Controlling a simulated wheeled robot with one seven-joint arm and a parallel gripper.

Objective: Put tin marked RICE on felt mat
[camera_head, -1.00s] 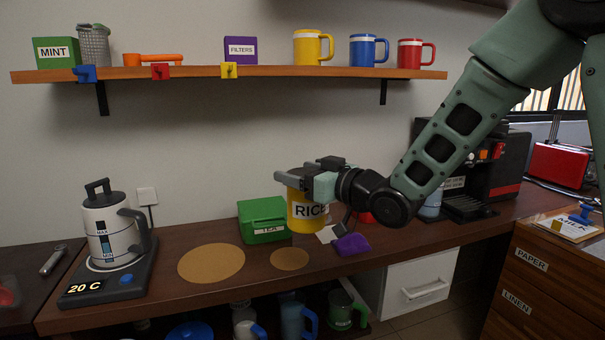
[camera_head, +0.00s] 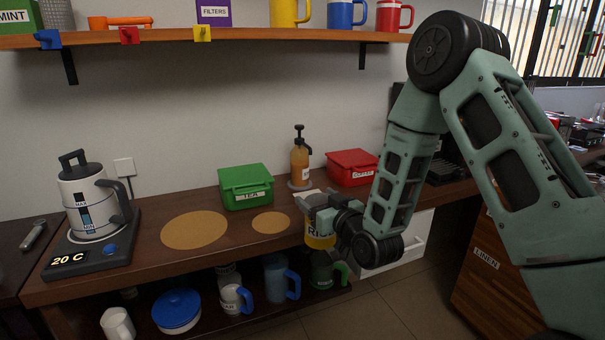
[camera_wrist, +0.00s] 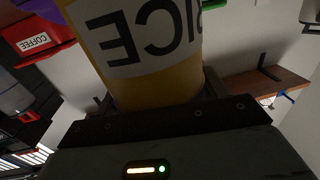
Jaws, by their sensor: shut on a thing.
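The yellow tin (camera_head: 319,241) with a white RICE label is held by my gripper (camera_head: 320,204), which is shut on its upper part. The tin looks upright, in front of the counter's front edge in the head view; its height over the counter is hard to tell. The tin (camera_wrist: 150,65) fills the top middle of the wrist view, label upside down. Two flat round tan mats lie left of it on the counter: a large one (camera_head: 194,230) and a small one (camera_head: 271,222). I cannot tell which, if either, is felt.
A green TEA box (camera_head: 246,187) stands behind the small mat. A pump bottle (camera_head: 300,160) and a red box (camera_head: 352,168), marked COFFEE in the wrist view, stand behind the tin. A kettle (camera_head: 92,205) stands left. Mugs and a lidded blue-and-white pot (camera_head: 177,312) sit below the counter.

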